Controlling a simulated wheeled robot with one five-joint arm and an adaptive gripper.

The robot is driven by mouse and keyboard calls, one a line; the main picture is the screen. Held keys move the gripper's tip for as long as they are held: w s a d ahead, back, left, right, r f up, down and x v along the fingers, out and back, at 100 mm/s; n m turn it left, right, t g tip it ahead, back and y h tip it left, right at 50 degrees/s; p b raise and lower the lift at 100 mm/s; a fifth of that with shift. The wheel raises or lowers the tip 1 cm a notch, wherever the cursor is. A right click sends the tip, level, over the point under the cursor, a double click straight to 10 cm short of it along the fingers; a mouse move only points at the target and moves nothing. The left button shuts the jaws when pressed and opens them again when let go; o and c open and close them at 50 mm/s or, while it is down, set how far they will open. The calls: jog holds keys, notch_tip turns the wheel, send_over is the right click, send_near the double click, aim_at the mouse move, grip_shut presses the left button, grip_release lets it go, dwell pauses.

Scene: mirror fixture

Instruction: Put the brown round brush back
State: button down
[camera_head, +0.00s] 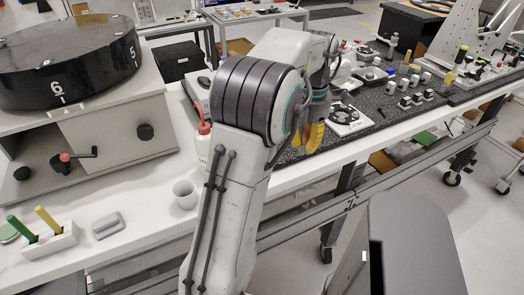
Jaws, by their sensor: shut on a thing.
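My gripper (316,132) is partly hidden behind my own arm, over the dark perforated bench top. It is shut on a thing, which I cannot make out. Yellow parts show at its lower end. I cannot pick out a brown round brush anywhere in view. A white holder block (56,244) stands at the front left of the white table, with a green handle (22,228) and a yellow handle (48,217) leaning in it.
A grey eraser-like block (107,226), a white cup (185,194) and a red-capped bottle (203,145) stand on the white table (140,248). A large black numbered drum (68,60) on a cabinet is at left. Optical parts crowd the dark bench (385,112).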

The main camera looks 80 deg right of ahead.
jog(key=shift+w+d+f, duration=0.1)
jog(key=shift+w+d, duration=0.05)
jog(key=shift+w, duration=0.3)
jog(key=shift+w+d+f, duration=0.1)
jog(key=shift+w+d, duration=0.05)
jog(key=shift+w, duration=0.25)
jog(key=w+d+f, duration=0.2)
jog(key=d, duration=0.1)
jog(key=w+d+f+p, duration=0.1)
jog(key=w+d+f, duration=0.1)
jog(key=d, duration=0.1)
jog(key=w+d+f+p, duration=0.1)
jog(key=w+d+f, duration=0.1)
jog(key=d, duration=0.1)
jog(key=shift+f, duration=0.25)
jog(key=shift+f+p, duration=0.35)
jog(key=shift+f, duration=1.7)
jog(key=shift+f, duration=0.2)
jog(key=c, duration=1.2)
grip_release()
jog(key=shift+r, duration=0.1)
notch_tip(320, 180, up, 12)
jog(key=shift+r+p, duration=0.15)
jog(key=shift+p, duration=0.35)
